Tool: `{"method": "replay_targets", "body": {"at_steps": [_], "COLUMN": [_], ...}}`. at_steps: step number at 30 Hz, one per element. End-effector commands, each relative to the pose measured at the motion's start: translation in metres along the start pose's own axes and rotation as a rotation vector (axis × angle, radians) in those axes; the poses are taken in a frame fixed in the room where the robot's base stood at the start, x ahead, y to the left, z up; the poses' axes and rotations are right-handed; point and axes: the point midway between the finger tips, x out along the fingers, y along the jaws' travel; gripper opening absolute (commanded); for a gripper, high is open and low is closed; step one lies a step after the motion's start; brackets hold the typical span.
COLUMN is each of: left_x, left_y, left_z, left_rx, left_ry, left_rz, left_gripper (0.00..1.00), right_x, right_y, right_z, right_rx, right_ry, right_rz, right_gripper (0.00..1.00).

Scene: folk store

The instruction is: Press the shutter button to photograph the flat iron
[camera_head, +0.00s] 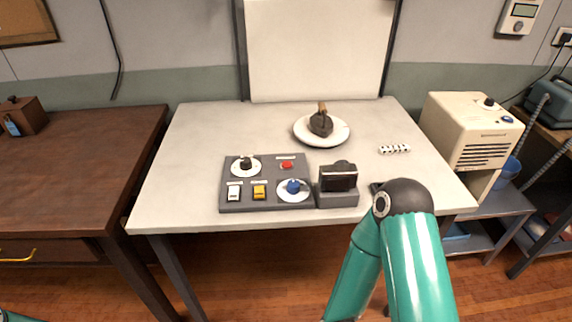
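The dark flat iron (320,125) with a wooden handle sits on a round white plate (302,132) towards the back of the table. A dark boxy camera (338,180) stands in a grey holder (337,201) at the table's front. A grey control panel (224,205) is left of it, with a red button (287,165), a black knob (245,162), a blue knob (293,186), a white switch (234,193) and a yellow switch (259,192). Which one is the shutter button I cannot tell. Both grippers are out of view; only parts of my teal arms show.
A white backdrop board stands behind the light table (190,140). A striped scale bar (394,149) lies right of the plate. A dark item (376,187) is partly hidden by my arm. A cream machine (465,135) stands right; a brown desk (80,150) stands left.

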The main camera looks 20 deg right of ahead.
Motion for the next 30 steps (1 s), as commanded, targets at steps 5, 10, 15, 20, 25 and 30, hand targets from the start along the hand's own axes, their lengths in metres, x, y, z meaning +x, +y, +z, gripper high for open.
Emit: {"method": "replay_targets", "body": {"at_steps": [5,10,15,20,25,30], "left_x": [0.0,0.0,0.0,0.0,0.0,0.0], "left_y": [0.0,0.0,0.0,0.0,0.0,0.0], "left_z": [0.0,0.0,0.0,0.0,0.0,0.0], "left_rx": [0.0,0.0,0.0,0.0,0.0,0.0], "left_ry": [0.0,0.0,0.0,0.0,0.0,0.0], "left_rz": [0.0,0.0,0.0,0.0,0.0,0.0], "left_gripper": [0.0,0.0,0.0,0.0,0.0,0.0], "right_x": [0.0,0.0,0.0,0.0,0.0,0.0], "right_y": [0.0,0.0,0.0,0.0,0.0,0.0], "right_z": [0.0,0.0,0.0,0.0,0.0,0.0], "right_rx": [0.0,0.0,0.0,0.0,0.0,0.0], "right_ry": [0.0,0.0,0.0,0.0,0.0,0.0], "right_rz": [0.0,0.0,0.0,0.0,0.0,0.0], "right_gripper": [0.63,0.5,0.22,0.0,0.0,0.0]}}
